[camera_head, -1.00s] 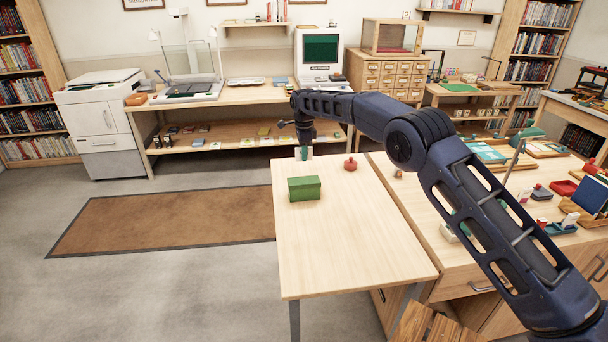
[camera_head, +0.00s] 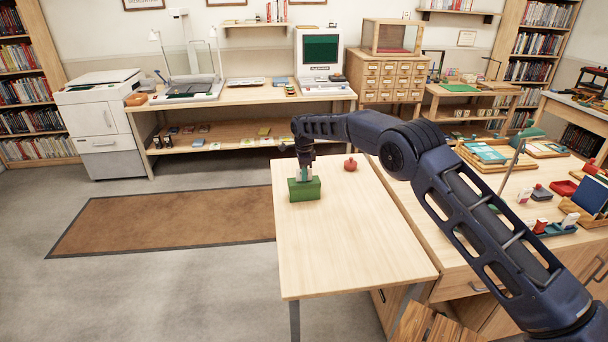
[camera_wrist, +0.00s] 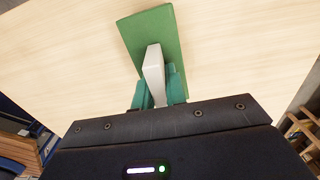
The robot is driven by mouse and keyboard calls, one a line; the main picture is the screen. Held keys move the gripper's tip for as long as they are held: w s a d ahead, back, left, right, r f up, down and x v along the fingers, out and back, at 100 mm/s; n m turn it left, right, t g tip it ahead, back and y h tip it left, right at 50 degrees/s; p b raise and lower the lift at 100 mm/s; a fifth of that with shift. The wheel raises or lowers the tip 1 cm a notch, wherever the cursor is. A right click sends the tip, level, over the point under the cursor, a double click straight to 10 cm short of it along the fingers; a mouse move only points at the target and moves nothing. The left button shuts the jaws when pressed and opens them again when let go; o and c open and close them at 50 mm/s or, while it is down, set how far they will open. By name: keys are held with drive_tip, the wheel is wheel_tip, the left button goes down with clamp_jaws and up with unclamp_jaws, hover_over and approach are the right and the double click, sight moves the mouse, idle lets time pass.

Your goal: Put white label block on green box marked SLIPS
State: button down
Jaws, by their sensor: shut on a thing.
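The green box (camera_head: 305,191) stands on the near wooden table, towards its far left corner. Its SLIPS marking cannot be read at this size. My gripper (camera_head: 304,174) is right above the box, pointing down. In the wrist view my gripper (camera_wrist: 159,92) has its teal fingers shut on the white label block (camera_wrist: 153,68). The block lies over the green box (camera_wrist: 150,27) in that view. Whether the block touches the box's top or hangs just above it, I cannot tell. The gripper and box hide most of the block in the head view.
A small red knobbed object (camera_head: 350,164) stands on the table (camera_head: 350,235), right of the box. The table's front half is clear. A desk with trays (camera_head: 490,156) and small items adjoins on the right. A brown rug (camera_head: 165,222) lies on the floor at left.

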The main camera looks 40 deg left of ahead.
drive_tip(key=shift+f, duration=0.15)
drive_tip(key=c, duration=1.4)
unclamp_jaws()
drive_tip(key=shift+c, duration=0.2)
wheel_tip(320, 180, up, 12)
drive_tip(key=shift+r, duration=0.2)
drive_tip(key=shift+w, duration=0.1)
